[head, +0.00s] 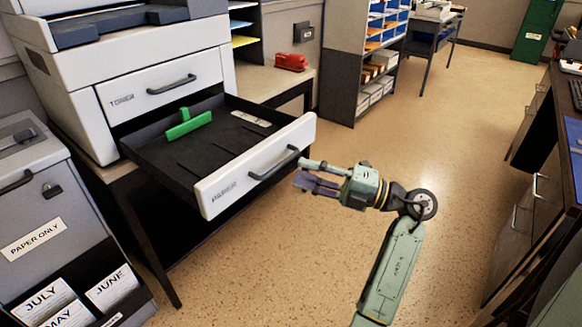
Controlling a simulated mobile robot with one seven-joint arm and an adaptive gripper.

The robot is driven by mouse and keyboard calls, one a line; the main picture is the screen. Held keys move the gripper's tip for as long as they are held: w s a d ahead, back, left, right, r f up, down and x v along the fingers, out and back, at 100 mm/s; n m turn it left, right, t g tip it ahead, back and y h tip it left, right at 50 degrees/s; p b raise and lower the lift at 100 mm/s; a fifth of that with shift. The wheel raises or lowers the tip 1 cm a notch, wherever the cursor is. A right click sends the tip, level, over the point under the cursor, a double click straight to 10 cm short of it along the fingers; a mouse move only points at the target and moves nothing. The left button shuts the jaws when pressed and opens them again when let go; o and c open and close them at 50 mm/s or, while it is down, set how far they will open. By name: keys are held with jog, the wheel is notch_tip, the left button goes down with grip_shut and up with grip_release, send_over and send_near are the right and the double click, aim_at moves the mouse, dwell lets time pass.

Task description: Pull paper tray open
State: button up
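The paper tray (258,185) is a white-fronted drawer marked PAPER, pulled well out of the grey and white printer (75,110). Its dark inside shows, with a green guide (188,125) near the back and no paper visible. Its dark bar handle (275,163) is on the front face. My gripper (302,173) is just to the right of the handle, pointing left toward the tray front. Its fingers are apart with nothing seen between them. They appear clear of the handle, though the exact gap is hard to tell.
The TONER drawer (160,82) above is shut. A grey paper bin (60,215) stands at the left. A red stapler (291,61) lies on the printer's table. A shelf unit (345,60) is behind, a desk (550,150) at the right. The floor (460,150) between is clear.

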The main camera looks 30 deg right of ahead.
jog(key=v, duration=0.7)
dwell(0.4)
